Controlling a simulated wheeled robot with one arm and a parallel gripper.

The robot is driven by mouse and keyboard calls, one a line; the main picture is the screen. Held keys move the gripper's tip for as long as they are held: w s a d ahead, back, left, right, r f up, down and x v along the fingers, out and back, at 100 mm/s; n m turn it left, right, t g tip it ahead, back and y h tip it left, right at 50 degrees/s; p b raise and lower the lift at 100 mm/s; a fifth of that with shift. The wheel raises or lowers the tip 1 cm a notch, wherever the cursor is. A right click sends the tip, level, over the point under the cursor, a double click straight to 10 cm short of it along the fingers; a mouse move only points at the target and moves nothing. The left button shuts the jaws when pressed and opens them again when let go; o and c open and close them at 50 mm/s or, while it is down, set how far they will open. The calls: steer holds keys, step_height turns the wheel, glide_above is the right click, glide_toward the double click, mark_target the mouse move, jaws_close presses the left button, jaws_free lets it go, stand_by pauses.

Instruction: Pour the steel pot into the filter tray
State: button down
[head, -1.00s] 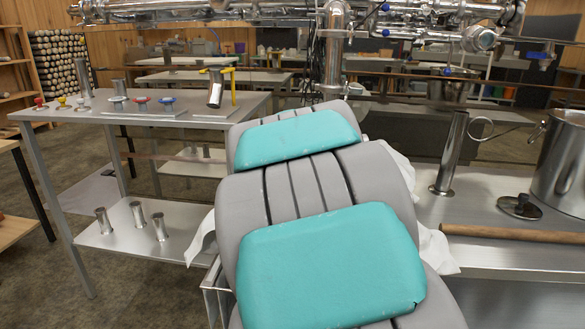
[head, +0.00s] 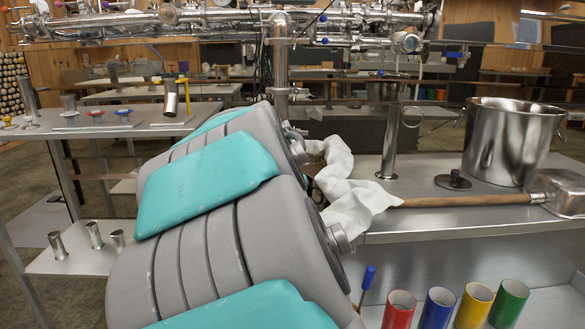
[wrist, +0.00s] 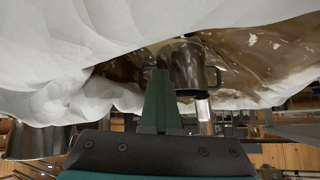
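A small dark steel pot (wrist: 187,65) with a handle on each side shows in the wrist view, against brown-stained white cloth. The green fingers of my gripper (wrist: 160,85) are close together at its left handle and look shut on it. The white cloth (wrist: 45,60) with wet-looking brown patches lines what appears to be the filter tray; the tray's own walls are hidden. In the head view the white cloth (head: 350,190) hangs over the bench edge beside my arm, which hides my gripper and the small pot.
A large steel pot (head: 512,140) stands on the right bench, with a ladle (head: 562,190) with a wooden handle, a dark lid (head: 453,180) and an upright steel cylinder (head: 391,130). Coloured tubes (head: 438,308) stand below. Steel pipes (head: 150,24) run overhead. A side table (head: 135,128) stands left.

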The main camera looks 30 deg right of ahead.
steer(key=w+a+r+t+h+b, duration=0.1)
steer(key=a+r, duration=0.3)
steer(key=r, duration=0.1)
steer(key=shift+w+n, duration=0.15)
steer(key=shift+n, duration=0.15)
